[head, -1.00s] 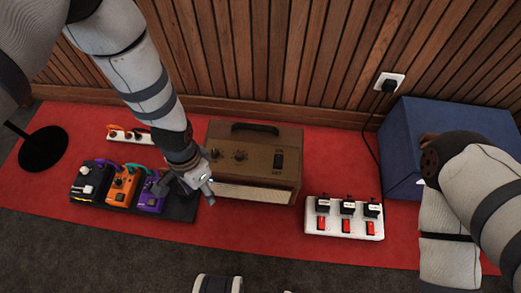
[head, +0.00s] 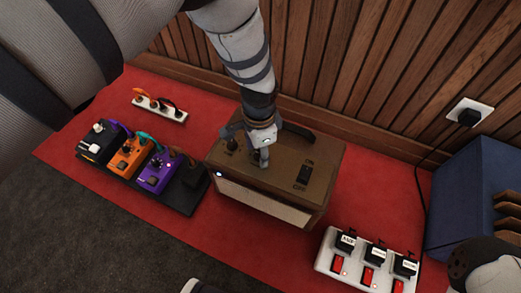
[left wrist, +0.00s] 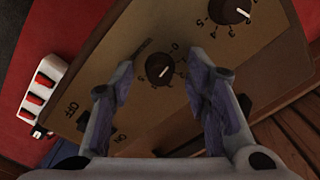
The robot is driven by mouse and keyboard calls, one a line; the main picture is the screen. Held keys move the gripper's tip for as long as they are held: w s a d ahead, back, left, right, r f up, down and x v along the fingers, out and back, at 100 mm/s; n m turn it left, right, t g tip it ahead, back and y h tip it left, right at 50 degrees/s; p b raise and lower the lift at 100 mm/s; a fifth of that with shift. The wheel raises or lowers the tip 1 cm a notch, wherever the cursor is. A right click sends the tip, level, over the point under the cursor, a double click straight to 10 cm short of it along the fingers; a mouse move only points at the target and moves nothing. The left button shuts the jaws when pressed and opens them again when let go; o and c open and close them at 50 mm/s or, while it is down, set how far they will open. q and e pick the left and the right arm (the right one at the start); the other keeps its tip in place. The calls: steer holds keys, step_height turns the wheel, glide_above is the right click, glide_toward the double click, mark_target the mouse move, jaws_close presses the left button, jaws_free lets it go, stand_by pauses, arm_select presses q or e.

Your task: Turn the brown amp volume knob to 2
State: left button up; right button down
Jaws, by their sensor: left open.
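The brown amp (head: 235,176) stands on the red mat with its control panel facing up. Two black knobs sit on its panel. In the left wrist view one knob (left wrist: 160,68) with a white pointer line lies between the fingers of my left gripper (left wrist: 162,92), with a gap on both sides. The other knob (left wrist: 236,10) is at the top edge of that view, and in the head view it shows left of the gripper. My left gripper (head: 257,158) is open, low over the amp panel. I cannot read the volume label.
An on/off switch (head: 304,173) is on the amp's right side, a dark handle (head: 298,131) behind. Colored pedals (head: 158,173) stand left on a dark board. A white switch strip (head: 352,285) is at lower right, a blue box (head: 470,195) beyond it.

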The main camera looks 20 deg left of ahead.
arm_select(q)
jaws_close()
steer(key=shift+m, duration=0.4)
steer(key=m+p, duration=0.1)
steer(key=m, duration=0.2)
steer(key=shift+r, duration=0.1)
steer(key=m, duration=0.3)
steer(key=shift+m+p, duration=0.35)
steer(key=shift+m, duration=0.05)
steer(key=m, duration=0.4)
steer(key=shift+m, duration=2)
